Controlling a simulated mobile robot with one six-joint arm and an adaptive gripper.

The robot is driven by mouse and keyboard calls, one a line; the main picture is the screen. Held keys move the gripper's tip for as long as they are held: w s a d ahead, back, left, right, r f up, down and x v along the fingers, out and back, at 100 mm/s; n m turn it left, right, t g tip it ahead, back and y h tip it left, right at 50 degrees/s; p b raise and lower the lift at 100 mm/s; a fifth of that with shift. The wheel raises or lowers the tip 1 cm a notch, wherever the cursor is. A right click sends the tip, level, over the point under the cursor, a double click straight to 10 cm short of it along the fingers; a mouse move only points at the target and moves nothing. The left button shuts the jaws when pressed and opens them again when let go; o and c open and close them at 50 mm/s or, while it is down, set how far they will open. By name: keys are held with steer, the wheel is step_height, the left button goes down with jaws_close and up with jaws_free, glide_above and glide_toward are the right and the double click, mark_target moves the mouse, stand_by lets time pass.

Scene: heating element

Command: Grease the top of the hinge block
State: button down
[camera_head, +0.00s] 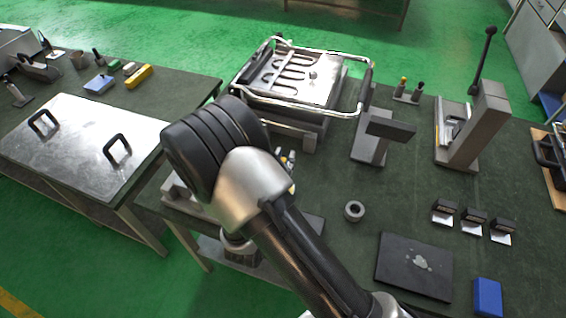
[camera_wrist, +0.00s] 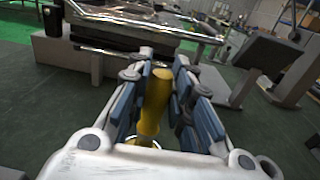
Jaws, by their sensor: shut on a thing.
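My gripper (camera_wrist: 162,68) is shut on a yellow-handled tool (camera_wrist: 154,102), which lies between the blue-padded fingers in the wrist view. The tool's working end cannot be made out. In the head view my arm hides most of the gripper; small yellow and metal parts (camera_head: 288,160) show just past the wrist. A metal appliance (camera_head: 300,78) with a bent tube frame and a looped heating element stands ahead of the gripper. I cannot tell for sure which part is the hinge block; a grey block (camera_head: 308,140) sits under the appliance's near right corner. No contact with it shows.
A grey stand with a dark plate (camera_head: 388,130) is right of the appliance. A small holder (camera_head: 408,92) and a lever press (camera_head: 472,130) stand beyond. A ring (camera_head: 354,210), black pad (camera_head: 414,265) and blue block (camera_head: 487,296) lie nearer. A metal-topped table (camera_head: 80,140) is left.

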steer(key=shift+r+p, duration=1.5)
steer(key=shift+r, duration=0.8)
